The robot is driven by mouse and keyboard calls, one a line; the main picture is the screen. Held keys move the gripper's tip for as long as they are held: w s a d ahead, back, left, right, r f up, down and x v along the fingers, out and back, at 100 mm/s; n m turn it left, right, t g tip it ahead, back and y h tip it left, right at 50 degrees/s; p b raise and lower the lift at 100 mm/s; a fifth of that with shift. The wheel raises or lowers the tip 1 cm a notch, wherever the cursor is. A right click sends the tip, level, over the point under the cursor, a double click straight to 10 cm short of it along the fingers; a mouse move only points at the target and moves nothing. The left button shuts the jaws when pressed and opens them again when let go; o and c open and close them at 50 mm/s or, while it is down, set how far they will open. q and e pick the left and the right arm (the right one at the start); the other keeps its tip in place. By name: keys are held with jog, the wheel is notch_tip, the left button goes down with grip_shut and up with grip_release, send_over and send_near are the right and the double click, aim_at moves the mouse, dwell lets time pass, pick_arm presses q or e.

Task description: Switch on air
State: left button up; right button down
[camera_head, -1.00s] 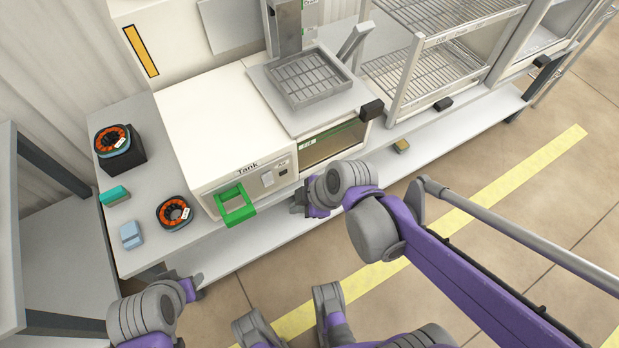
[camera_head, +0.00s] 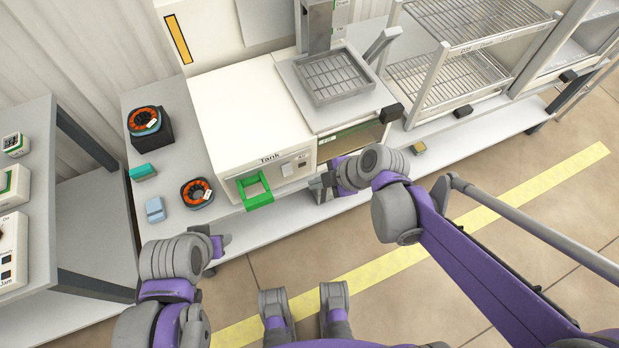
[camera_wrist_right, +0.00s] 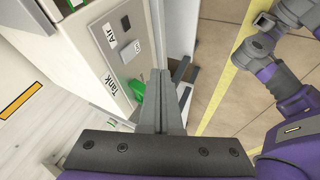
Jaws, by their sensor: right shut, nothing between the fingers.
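The white machine (camera_head: 245,105) has a front panel with a Tank label, a light square switch (camera_head: 287,169) and a small dark switch (camera_head: 302,165). The right wrist view shows an Air label (camera_wrist_right: 111,32) and a switch (camera_wrist_right: 130,51) on this panel. I cannot tell the switch's on or off position. My right gripper (camera_head: 322,187) is in front of the panel, right of the switches; its fingers (camera_wrist_right: 160,92) are shut and empty, apparently apart from the panel. My left gripper (camera_head: 221,246) is low at the left, away from the machine; its opening is unclear.
A green handle (camera_head: 255,189) sticks out below the Tank label. Orange-wound coils (camera_head: 197,192), a teal block (camera_head: 143,172) and a light-blue block (camera_head: 155,209) are on the bench at left. Wire racks (camera_head: 445,80) stand right.

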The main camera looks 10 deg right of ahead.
aim_at(287, 170)
jog(key=w+a+f+b, duration=0.2)
jog(key=w+a+f, duration=0.3)
jog(key=w+f, duration=0.1)
jog(key=shift+w+a+f+b, duration=0.15)
jog(key=shift+w+f+b, duration=0.15)
jog(key=shift+f, duration=0.45)
jog(key=shift+s, duration=0.1)
jog(key=shift+w+f+t, duration=0.1)
jog(key=shift+w+t, duration=0.1)
jog(key=shift+t, duration=0.1)
